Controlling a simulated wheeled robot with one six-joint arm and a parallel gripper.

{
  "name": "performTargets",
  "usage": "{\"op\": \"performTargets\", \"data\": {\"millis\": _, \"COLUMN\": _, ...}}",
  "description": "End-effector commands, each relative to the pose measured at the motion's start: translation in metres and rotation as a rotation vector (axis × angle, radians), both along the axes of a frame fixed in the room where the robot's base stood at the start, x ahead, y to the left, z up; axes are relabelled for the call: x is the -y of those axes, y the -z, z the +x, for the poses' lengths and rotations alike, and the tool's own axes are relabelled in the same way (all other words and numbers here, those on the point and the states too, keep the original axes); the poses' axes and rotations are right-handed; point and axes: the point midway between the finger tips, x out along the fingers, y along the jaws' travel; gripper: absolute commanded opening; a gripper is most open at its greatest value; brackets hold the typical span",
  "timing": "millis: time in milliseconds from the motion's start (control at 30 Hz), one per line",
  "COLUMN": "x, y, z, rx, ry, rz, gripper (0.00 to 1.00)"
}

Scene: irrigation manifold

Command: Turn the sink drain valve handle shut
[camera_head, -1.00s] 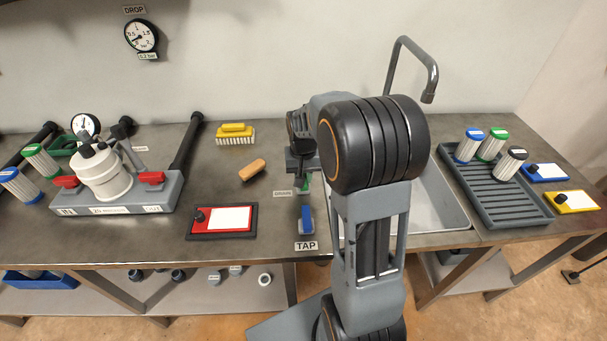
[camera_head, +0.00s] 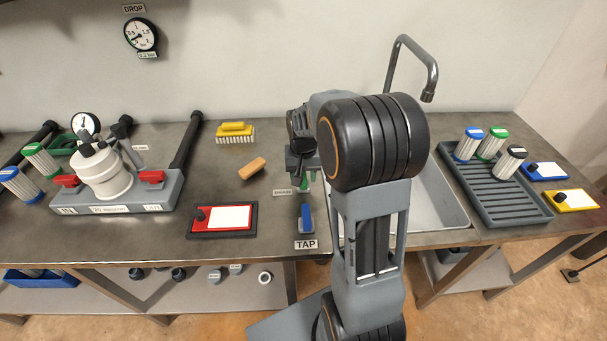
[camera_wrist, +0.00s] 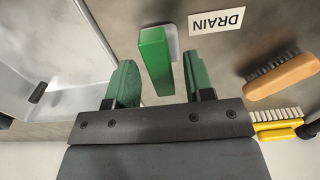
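The green drain valve handle (camera_wrist: 157,62) shows in the wrist view beside the white DRAIN label (camera_wrist: 216,33). It lies between the lines of my two green fingertips, with a gap on each side. My gripper (camera_wrist: 160,82) is open and no contact with the handle is visible. In the head view my gripper (camera_head: 303,168) points down over the bench at the sink's left edge, and it and the arm hide most of the drain handle. The DRAIN label (camera_head: 284,191) shows just left of it.
The blue tap handle (camera_head: 306,219) stands close in front, above the TAP label (camera_head: 306,244). The sink basin (camera_head: 440,205) is to the right, partly behind my arm. A wooden-backed brush (camera_head: 252,168), a yellow brush (camera_head: 235,133) and a red-framed card (camera_head: 222,219) lie to the left.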

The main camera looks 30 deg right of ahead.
Motion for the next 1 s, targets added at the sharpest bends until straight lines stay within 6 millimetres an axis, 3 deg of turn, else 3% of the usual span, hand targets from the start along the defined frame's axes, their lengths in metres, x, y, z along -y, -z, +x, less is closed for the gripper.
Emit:
{"op": "performTargets", "data": {"millis": 200, "x": 0.0, "y": -0.002, "z": 0.0, "rx": 0.001, "ry": -0.001, "rz": 0.0, "gripper": 0.48}}
{"op": "performTargets", "data": {"millis": 333, "x": 0.0, "y": -0.014, "z": 0.001, "rx": 0.004, "ry": -0.001, "rz": -0.001, "gripper": 0.48}}
{"op": "performTargets", "data": {"millis": 700, "x": 0.0, "y": -0.088, "z": 0.0, "rx": 0.005, "ry": -0.001, "rz": -0.001, "gripper": 0.48}}
{"op": "performTargets", "data": {"millis": 1000, "x": 0.0, "y": -0.129, "z": 0.0, "rx": 0.002, "ry": 0.0, "rz": -0.001, "gripper": 0.48}}
